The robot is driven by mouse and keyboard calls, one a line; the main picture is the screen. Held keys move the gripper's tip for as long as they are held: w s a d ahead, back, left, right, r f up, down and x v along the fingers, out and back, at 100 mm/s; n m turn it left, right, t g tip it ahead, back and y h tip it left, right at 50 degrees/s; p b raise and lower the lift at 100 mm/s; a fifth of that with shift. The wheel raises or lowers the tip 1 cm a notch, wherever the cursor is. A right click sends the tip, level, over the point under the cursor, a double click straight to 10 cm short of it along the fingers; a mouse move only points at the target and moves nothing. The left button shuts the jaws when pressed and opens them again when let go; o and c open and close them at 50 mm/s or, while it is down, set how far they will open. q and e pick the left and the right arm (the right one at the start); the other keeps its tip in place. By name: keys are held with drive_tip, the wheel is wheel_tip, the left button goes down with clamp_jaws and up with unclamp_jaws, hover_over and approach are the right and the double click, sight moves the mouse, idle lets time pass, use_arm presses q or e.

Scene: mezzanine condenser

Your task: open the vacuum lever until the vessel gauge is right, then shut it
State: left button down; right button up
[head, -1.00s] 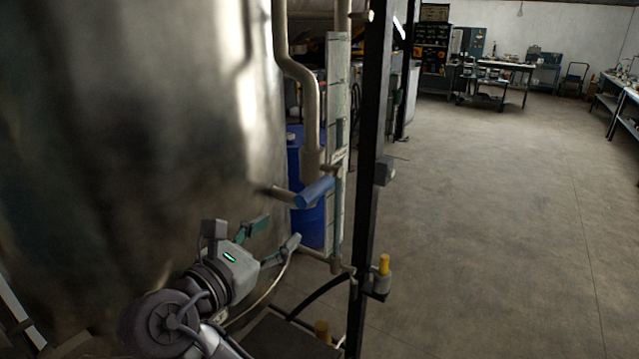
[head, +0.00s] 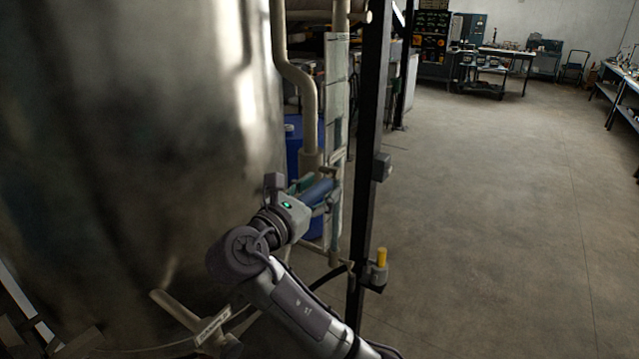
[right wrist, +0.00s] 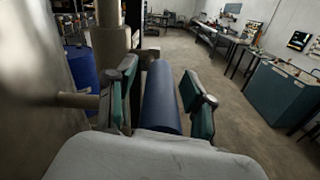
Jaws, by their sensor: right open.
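The lever's blue handle (head: 320,191) sits on the pale pipe (head: 309,110) beside the big metal vessel (head: 140,130). My right gripper (head: 318,194) is open around the handle. In the right wrist view the blue handle (right wrist: 161,98) lies between the two green-padded fingers of my right gripper (right wrist: 160,80), with a gap visible on the right side. My left gripper is not in view.
A black upright post (head: 366,200) stands just right of the lever, with a yellow-topped fitting (head: 380,262) low on it. A blue drum (right wrist: 83,70) is behind the pipe. Open floor (head: 500,210) lies to the right.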

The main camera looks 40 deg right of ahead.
drive_tip(key=shift+w+d, duration=0.1)
drive_tip(key=shift+d, duration=0.15)
clamp_jaws()
idle(0.3)
